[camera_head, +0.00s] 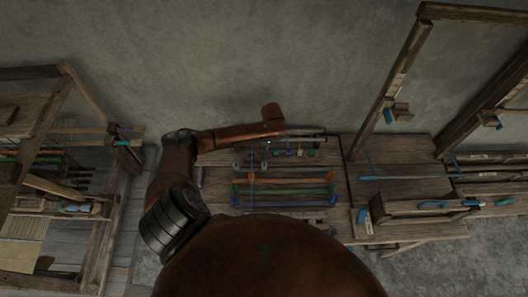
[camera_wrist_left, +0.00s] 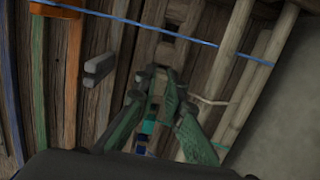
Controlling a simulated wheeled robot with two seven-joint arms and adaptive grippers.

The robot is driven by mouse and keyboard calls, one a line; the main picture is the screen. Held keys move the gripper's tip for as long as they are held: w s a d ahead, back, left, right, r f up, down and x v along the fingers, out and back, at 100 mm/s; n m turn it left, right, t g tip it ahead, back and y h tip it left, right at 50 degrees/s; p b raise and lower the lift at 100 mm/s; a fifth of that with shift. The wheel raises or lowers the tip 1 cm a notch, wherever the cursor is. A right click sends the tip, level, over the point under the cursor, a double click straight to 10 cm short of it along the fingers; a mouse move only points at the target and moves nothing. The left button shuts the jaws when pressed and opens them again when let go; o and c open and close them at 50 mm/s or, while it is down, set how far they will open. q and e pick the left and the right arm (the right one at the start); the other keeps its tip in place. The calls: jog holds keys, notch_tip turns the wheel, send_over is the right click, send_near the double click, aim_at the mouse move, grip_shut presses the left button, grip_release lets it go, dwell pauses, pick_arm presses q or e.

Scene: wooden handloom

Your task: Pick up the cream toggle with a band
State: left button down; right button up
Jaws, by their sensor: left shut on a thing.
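My left gripper (camera_wrist_left: 157,80) has green fingers that close in on each other at the tips in the left wrist view. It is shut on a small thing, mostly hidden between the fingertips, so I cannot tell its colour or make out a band. In the head view the left gripper (camera_head: 267,141) is low over the back of the bench, largely covered by my arm. I cannot single out the cream toggle clearly. My right gripper is not in view.
A wooden bench (camera_head: 215,187) carries orange and green bars. Several small coloured toggles (camera_head: 289,152) stand near its back edge. A grey notched block (camera_wrist_left: 98,70), a blue cord (camera_wrist_left: 150,26) and wooden rods (camera_wrist_left: 238,75) lie close to the gripper. Loom frames (camera_head: 393,80) rise at right.

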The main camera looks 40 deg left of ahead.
pick_arm(q)
jog(key=shift+r, duration=0.4)
notch_tip(320, 180, up, 2)
jog(key=shift+w+r, duration=0.1)
jog(key=shift+r, duration=0.05)
jog(key=s+d+r, duration=0.8)
jog(key=d+r, duration=0.1)
jog(key=d, duration=0.2)
jog(key=shift+d+r, duration=0.3)
jog(key=shift+r, duration=0.05)
